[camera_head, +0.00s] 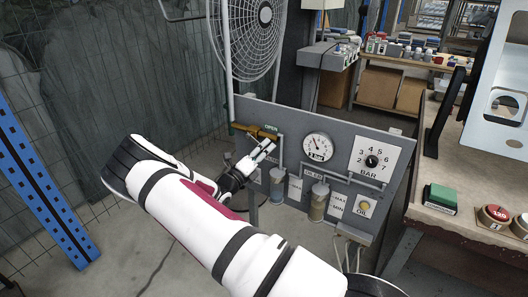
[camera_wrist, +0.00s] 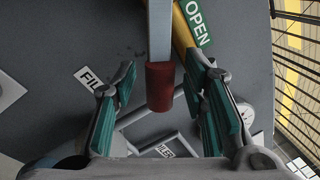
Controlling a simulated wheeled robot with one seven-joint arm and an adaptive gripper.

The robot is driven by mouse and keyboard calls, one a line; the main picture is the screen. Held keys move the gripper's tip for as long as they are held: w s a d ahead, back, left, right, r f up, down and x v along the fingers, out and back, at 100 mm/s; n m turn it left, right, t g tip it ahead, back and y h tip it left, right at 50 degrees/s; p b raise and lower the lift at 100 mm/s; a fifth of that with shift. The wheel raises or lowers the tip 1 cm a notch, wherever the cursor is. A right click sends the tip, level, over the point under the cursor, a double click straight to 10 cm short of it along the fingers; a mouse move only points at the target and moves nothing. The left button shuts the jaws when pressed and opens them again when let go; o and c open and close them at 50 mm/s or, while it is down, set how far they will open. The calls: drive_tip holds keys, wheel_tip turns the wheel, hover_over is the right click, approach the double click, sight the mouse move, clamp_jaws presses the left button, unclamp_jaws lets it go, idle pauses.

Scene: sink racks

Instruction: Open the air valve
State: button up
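A grey panel (camera_head: 340,125) carries the air valve (camera_head: 254,131), a yellow-brass body beside a green OPEN label (camera_head: 271,128). In the wrist view, a grey lever with a red end (camera_wrist: 160,87) runs down from the top edge, and the OPEN label (camera_wrist: 197,22) is to its right. My gripper (camera_head: 263,151) is just below the valve in the head view. In the wrist view my gripper (camera_wrist: 164,95) is open, its green-padded fingers on either side of the red end, with gaps visible. The lever is not clear in the head view.
A round gauge (camera_head: 318,147), a BAR dial (camera_head: 372,161) and pipes sit right of the gripper on the panel. A fan (camera_head: 246,35) stands behind it. A workbench (camera_head: 440,190) is at right, a blue post (camera_head: 45,180) at left.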

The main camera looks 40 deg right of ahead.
drive_tip(key=v, duration=1.2)
drive_tip(key=shift+s, duration=0.1)
